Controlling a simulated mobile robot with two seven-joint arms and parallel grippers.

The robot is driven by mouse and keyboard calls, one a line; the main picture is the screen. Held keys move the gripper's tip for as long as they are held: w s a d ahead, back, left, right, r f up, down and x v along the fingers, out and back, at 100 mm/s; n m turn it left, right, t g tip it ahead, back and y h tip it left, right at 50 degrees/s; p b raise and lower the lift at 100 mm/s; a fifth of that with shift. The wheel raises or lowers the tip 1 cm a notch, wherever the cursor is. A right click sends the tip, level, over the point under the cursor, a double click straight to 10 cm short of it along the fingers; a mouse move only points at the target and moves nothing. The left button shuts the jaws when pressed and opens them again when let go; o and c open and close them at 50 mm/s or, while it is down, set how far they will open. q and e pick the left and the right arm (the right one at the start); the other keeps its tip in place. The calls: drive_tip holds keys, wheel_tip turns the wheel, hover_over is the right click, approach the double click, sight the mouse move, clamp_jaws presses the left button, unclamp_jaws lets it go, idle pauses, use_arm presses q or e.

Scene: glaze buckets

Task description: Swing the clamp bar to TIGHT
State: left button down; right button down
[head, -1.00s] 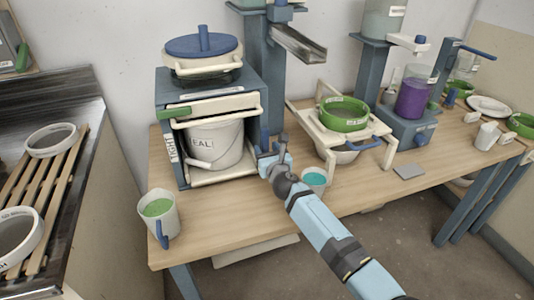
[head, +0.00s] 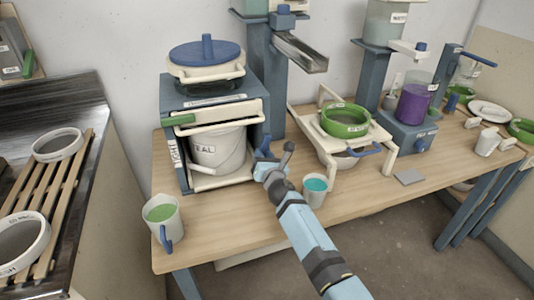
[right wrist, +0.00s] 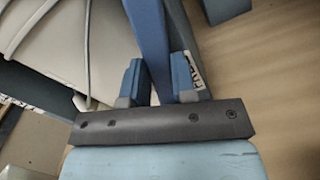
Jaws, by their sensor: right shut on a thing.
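My right gripper (head: 268,158) is at the right front corner of a blue-grey press frame (head: 200,100). In the right wrist view its fingers (right wrist: 158,80) are shut on a blue bar (right wrist: 149,35). I cannot tell how this bar joins the frame. A cream bar (head: 225,113) with a green end (head: 180,120) crosses the frame's front. A label reading TIGHT (head: 174,152) is on the frame's left front post. A pale bucket (head: 215,150) stands inside the frame, also visible in the right wrist view (right wrist: 60,40). My left gripper is not in view.
A teal-filled cup (head: 315,188) stands close right of my right gripper. A green-filled mug (head: 162,218) is at the table's front left. A cream stand with a green sieve (head: 345,120) is to the right. The tabletop (head: 225,215) in front of the frame is clear.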

drive_tip(key=shift+a, duration=0.1)
drive_tip(key=c, duration=0.9)
unclamp_jaws()
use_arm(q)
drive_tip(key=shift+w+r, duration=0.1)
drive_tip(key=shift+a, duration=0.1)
use_arm(e)
drive_tip(key=shift+s, duration=0.1)
use_arm(q)
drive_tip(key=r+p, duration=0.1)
drive_tip(key=p, duration=0.1)
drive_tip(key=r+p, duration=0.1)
drive_tip(key=p, duration=0.1)
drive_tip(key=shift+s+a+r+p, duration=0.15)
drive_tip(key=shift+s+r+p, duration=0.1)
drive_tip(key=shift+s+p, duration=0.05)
use_arm(e)
drive_tip(key=v, duration=1.3)
drive_tip(key=shift+s, duration=0.35)
